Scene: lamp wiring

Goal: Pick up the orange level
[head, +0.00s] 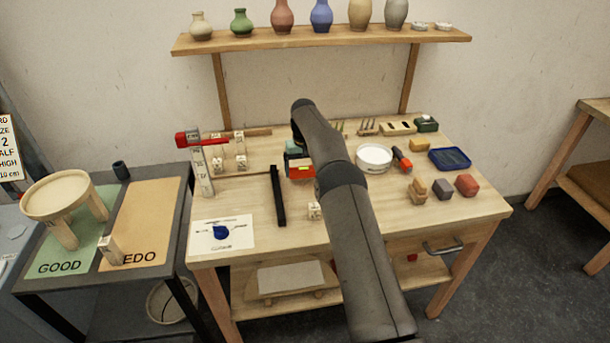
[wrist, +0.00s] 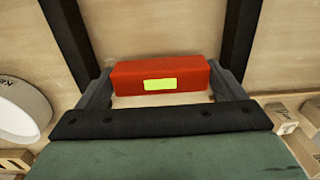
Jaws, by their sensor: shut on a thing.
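The orange level is a red-orange block with a yellow-green window (wrist: 161,87). In the wrist view it spans the gap between the two dark fingers of my gripper (wrist: 162,75), which touch its two ends. In the head view the level (head: 299,172) shows at the middle of the workbench, partly hidden by my arm. My gripper (head: 298,158) is shut on it there, mostly hidden behind the arm. I cannot tell whether the level is clear of the bench top.
A black bar (head: 278,196) lies left of the level. A white round bowl (head: 374,157) stands to the right. Small blocks and a blue tray (head: 450,159) are further right. A red-topped upright post (head: 202,170) stands at left. A shelf with vases (head: 320,39) spans the back.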

